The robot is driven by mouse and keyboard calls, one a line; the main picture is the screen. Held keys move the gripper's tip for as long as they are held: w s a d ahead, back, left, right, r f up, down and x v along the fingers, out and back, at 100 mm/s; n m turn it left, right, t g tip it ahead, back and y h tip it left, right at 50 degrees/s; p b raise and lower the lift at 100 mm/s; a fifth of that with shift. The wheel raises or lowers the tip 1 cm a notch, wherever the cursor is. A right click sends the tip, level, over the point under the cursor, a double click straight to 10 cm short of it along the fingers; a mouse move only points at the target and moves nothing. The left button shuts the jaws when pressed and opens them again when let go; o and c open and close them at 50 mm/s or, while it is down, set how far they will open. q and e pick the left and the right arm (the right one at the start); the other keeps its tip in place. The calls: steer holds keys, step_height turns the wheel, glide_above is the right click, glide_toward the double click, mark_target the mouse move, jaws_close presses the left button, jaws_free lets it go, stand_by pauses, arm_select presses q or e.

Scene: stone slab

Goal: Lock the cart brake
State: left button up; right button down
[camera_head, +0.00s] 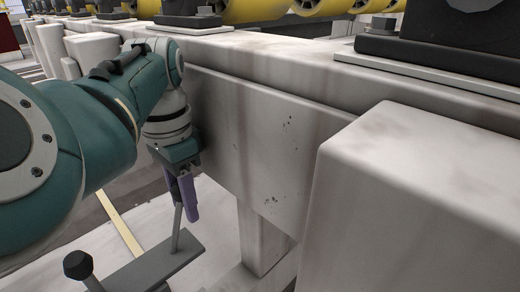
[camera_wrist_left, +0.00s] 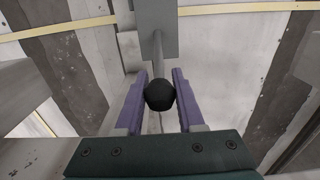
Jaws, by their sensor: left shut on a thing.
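My left gripper (camera_head: 188,195) points down beside the pale stone structure, its purple fingers at the top of a thin grey lever (camera_head: 178,232). The lever rises, slightly tilted, from a flat grey plate (camera_head: 165,265). In the left wrist view the fingers (camera_wrist_left: 159,97) are shut on the lever's round black knob (camera_wrist_left: 159,95), with the rod (camera_wrist_left: 158,52) running away to the grey plate (camera_wrist_left: 156,18). In the head view that knob is hidden by the fingers. A second lever with a black knob (camera_head: 77,265) stands at the lower left, apart from the gripper. My right gripper is not in view.
The stone side wall (camera_head: 260,150) stands close right of my left arm. A large pale block (camera_head: 410,190) fills the right. Yellow rollers (camera_head: 255,10) and dark mounts sit along the top.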

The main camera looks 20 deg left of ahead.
mark_target(175, 219)
arm_select(q)
jaws_close()
stand_by(0.7)
steer(key=shift+s+r+p, duration=0.1)
steer(key=shift+r+p, duration=0.1)
steer(key=shift+p, duration=0.35)
steer(key=s+t+p, duration=0.1)
steer(key=p, duration=0.3)
steer(key=s+a+t+h+p, duration=0.1)
steer(key=p, duration=0.3)
steer(key=s+r+t+p, duration=0.1)
steer(key=p, duration=0.3)
steer(key=shift+a, duration=0.15)
steer(key=shift+s+a+f+t+h+p, duration=0.2)
steer(key=shift+s+t+p, duration=0.2)
steer(key=shift+s, duration=0.15)
steer(key=shift+s+a+f+t+h+p, duration=0.25)
steer(key=shift+s+p, duration=0.1)
steer(key=shift+s, duration=0.15)
steer(key=shift+s+a+f+t+h+p, duration=0.2)
steer(key=shift+s+t+p, duration=0.2)
steer(key=shift+s, duration=0.35)
